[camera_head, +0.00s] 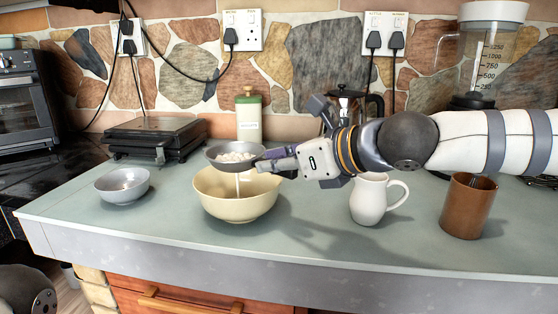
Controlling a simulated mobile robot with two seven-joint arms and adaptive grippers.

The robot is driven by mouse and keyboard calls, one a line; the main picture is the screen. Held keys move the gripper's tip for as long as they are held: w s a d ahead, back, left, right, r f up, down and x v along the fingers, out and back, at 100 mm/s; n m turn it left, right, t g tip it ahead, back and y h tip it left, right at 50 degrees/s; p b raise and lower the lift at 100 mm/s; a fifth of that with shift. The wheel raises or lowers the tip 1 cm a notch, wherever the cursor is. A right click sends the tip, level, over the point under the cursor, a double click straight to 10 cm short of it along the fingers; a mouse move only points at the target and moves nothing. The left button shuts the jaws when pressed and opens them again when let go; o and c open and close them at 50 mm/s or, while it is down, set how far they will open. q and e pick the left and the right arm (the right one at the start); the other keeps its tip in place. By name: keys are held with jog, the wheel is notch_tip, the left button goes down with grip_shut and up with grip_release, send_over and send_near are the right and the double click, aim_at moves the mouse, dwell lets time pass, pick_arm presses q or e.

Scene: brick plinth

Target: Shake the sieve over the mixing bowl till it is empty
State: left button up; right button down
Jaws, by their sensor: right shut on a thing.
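The sieve (228,159) is a small grey round pan with white powder (234,156) in it. It is held above the cream mixing bowl (237,208), over the bowl's opening. A thin white stream falls from under the sieve into the bowl. My right gripper (272,163) comes in from the right and is shut on the sieve's handle side, which the fingers partly hide. The bowl stands upright on the counter. The inside of the bowl is mostly hidden by its rim and the sieve. My left gripper is out of view; part of my left arm shows at the lower left corner.
A grey bowl (122,186) stands left of the mixing bowl. A white jug (372,199) and a brown cup (467,206) stand to the right, below my right arm. Behind are a black grill (155,136), a green-capped bottle (249,118), a coffee pot (347,103) and a blender (490,50).

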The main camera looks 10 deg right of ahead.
dwell(1.0)
dwell(0.9)
